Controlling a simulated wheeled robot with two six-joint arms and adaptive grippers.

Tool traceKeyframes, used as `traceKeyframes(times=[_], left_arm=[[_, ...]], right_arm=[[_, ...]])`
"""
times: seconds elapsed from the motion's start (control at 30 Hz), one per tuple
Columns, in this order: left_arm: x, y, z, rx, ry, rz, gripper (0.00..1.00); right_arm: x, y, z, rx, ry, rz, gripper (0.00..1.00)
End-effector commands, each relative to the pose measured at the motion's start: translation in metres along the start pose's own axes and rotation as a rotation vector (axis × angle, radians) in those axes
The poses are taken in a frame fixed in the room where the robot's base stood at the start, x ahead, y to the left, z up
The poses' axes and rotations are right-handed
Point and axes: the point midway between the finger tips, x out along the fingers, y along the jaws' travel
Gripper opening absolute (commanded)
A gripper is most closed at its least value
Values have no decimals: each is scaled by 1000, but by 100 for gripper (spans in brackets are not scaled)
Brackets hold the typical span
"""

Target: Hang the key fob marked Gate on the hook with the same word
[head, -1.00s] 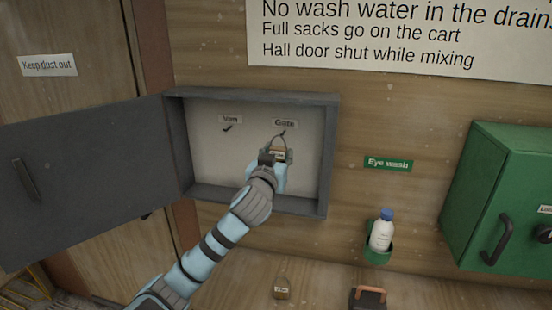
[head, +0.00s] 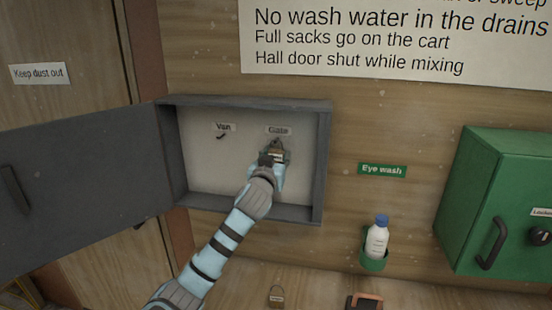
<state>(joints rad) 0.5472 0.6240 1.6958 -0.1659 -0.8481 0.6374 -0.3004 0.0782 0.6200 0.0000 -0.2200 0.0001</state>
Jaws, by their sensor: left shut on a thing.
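The open grey key cabinet (head: 324,165) hangs on the wood wall. Inside, on its pale back, a bare hook (head: 221,136) sits under the label Van (head: 223,127). The label Gate (head: 278,130) is to its right; its hook is mostly hidden by the fob and gripper. My left gripper (head: 273,158) is shut on a small tan key fob (head: 278,153) just below the Gate label. The fob's ring is close to the hook; I cannot tell whether it is on it. The fob's word is too small to read. My right gripper is out of view.
Another fob (head: 276,296) lies on the surface below. The cabinet door (head: 80,185) stands open to the left. A bottle (head: 377,238) in a green holder and a green box (head: 500,205) are on the right. A dark item with an orange handle (head: 367,299) sits below.

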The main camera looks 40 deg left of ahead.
Motion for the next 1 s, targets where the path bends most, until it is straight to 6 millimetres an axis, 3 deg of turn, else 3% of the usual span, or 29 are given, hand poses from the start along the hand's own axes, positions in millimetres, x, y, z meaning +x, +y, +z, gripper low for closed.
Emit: traceKeyframes(times=[0.3, 0.33, 0.47, 0.8, 0.87, 1.0], left_arm=[[0, 0, 0, 0, 0, 0, 9], [0, 0, 0, 0, 0, 0, 38], [0, 0, 0, 0, 0, 0, 59], [-2, 0, 0, 1, 0, 0, 60], [-8, 0, 0, 3, 1, 1, 60], [-39, 0, 0, 5, 2, 2, 60]], right_arm=[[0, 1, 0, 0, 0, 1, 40], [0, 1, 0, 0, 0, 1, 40], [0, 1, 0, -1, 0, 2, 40], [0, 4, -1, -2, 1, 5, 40], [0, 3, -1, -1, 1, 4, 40], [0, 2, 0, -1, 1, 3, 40]])
